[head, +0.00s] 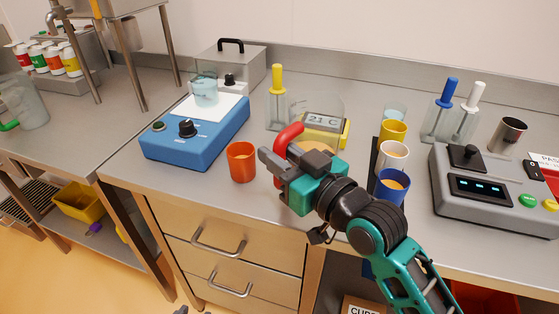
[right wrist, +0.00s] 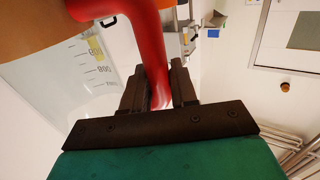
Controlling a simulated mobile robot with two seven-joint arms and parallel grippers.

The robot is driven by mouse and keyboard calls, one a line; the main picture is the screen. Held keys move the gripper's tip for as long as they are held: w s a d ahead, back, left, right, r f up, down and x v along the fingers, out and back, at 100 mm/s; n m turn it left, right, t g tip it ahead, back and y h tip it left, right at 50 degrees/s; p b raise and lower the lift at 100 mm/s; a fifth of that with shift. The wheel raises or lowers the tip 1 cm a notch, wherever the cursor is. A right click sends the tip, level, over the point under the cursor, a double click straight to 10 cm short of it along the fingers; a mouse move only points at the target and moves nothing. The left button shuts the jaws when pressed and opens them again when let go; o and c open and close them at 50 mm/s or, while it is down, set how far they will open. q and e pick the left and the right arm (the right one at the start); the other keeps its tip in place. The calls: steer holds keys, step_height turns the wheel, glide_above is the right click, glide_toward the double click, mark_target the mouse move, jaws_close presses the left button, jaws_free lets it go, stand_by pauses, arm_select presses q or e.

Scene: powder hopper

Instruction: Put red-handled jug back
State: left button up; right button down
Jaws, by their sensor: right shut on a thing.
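The red-handled jug is clear, with its body (head: 325,108) showing faintly in front of the 21 C display in the head view. Its red handle (head: 287,138) is on the left of the body. My right gripper (head: 284,160) is shut on this handle. In the right wrist view the red handle (right wrist: 150,50) runs down between the two dark fingers (right wrist: 160,92), and the clear wall with volume marks (right wrist: 95,65) is on the left. I cannot tell whether the jug's base touches the bench.
A blue cup (head: 391,187), a white cup (head: 393,156) and a yellow cup (head: 392,132) line up on the right. A grey control box (head: 490,195) stands farther right. A green-handled jug (head: 30,105) is far left.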

steer(key=shift+f, duration=0.4)
steer(key=c, duration=1.3)
jaws_free()
steer(key=shift+f, duration=0.2)
steer(key=shift+c, duration=0.2)
steer(key=o, duration=0.5)
steer(key=shift+c, duration=0.2)
steer(key=shift+r, duration=0.15)
steer(key=shift+s+d, duration=0.1)
steer(key=shift+s, duration=0.05)
steer(key=v, duration=1.1)
steer(key=shift+s+d, duration=0.25)
